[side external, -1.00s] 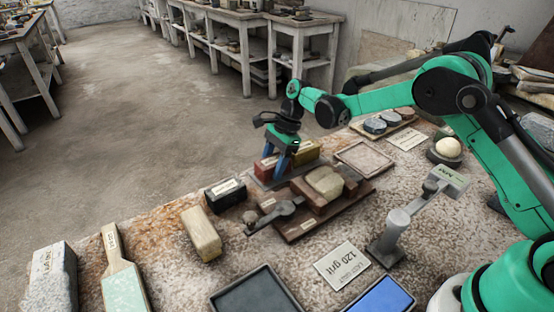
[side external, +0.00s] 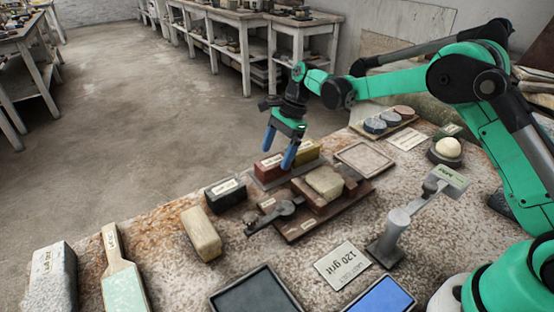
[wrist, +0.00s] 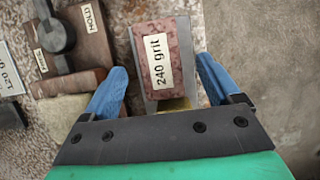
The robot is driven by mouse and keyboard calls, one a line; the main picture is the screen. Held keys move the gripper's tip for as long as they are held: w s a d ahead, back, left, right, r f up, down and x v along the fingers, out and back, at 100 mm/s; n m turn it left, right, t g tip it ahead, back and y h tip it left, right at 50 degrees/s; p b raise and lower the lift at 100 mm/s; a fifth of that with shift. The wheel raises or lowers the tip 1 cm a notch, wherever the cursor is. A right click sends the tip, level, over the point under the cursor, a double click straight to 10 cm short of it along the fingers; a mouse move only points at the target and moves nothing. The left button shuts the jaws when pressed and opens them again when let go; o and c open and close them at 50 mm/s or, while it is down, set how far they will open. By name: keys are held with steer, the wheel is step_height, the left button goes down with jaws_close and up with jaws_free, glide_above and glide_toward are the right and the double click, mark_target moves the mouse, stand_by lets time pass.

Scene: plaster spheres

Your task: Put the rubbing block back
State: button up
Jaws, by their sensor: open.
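A dark red rubbing block (side external: 267,168) labelled "240 grit" sits in a grey rack (side external: 279,181), beside a yellow-brown block (side external: 306,152). In the wrist view the red block (wrist: 153,38) lies on the grey rack (wrist: 193,75), its label readable. My gripper (side external: 277,159) is open and empty, its blue fingertips above the rack. In the wrist view the gripper's fingers (wrist: 162,70) show on either side of the red block's near end, apart from it. The yellow-brown block (wrist: 173,104) is mostly hidden by my gripper.
A black block (side external: 226,196) and a cream block (side external: 201,236) lie left of the rack. A brown fixture (side external: 327,208) with a clamp lever (side external: 283,209) is in front of it.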

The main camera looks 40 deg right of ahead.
steer(key=v, duration=0.9)
steer(key=s+r+n+t+h, duration=0.3)
steer(key=s+r+n+t, duration=0.15)
steer(key=s+n, duration=0.5)
steer(key=s+f+n+t+h, duration=0.1)
steer(key=s+f+n+t, duration=0.1)
steer(key=s+n, duration=0.6)
steer(key=shift+s+f+t+h, duration=0.3)
steer(key=shift+s+f+t, duration=0.05)
steer(key=shift+s+f, duration=0.2)
